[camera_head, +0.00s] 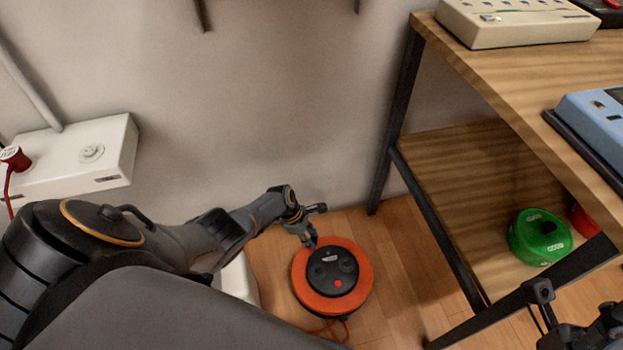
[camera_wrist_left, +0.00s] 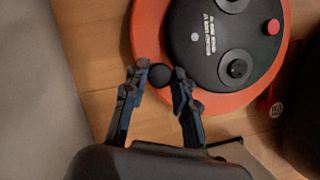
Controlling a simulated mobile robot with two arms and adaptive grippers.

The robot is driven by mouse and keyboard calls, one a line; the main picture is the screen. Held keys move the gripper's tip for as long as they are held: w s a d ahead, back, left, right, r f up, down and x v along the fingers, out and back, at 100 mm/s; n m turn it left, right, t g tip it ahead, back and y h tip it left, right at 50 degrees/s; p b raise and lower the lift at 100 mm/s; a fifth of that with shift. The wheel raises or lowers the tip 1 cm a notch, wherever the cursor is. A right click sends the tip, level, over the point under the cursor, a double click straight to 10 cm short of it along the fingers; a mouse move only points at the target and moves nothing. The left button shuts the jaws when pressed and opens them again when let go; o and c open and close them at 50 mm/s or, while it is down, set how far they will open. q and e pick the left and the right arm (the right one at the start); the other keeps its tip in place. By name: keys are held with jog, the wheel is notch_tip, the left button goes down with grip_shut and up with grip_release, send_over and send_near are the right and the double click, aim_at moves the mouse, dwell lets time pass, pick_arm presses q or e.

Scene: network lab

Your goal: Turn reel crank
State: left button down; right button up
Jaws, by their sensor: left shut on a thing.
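The orange cable reel (camera_head: 362,290) with a black hub lies flat on the wooden floor. In the left wrist view its orange rim (camera_wrist_left: 147,30) fills the upper middle, with sockets and a red button on the hub. The dark round crank knob (camera_wrist_left: 160,76) is at the rim's near left edge. My left gripper (camera_head: 311,242) reaches down to the far left edge of the reel and is shut on the knob, one finger on each side. My right gripper (camera_head: 598,332) shows only partly at the lower right corner, far from the reel; its fingers are unclear.
A wooden bench with a lower shelf (camera_head: 440,165) and dark metal legs stands right of the reel. A green spool (camera_head: 540,238) sits on that shelf. A white wall box (camera_head: 85,160) is at left. An orange cable (camera_head: 328,328) lies before the reel.

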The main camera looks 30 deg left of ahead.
pick_arm(q)
jog(key=c, duration=1.1)
grip_release()
jog(key=shift+a+r, duration=0.25)
jog(key=shift+r, duration=0.15)
jog(key=v, duration=1.1)
jog(key=shift+d+r, duration=0.1)
